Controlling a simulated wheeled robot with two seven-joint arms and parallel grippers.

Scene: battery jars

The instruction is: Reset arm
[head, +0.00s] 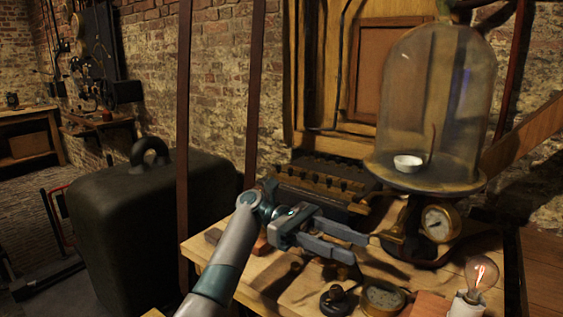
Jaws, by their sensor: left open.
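My left gripper (350,247) reaches in from the lower left over the wooden table (262,284). Its two fingers point right and are apart, with nothing seen between them. The fingertips are close to the base of a glass bell jar (440,100) on a dark stand with a round gauge (437,223). I cannot tell whether they touch the stand. A small white dish (408,163) sits under the jar. My right gripper does not show.
A dark ribbed box (325,182) stands behind my gripper. A black knob (337,299), a brass dial (383,297) and a lit bulb (481,273) crowd the front edge. A large dark weight-shaped case (150,225) stands left of the table.

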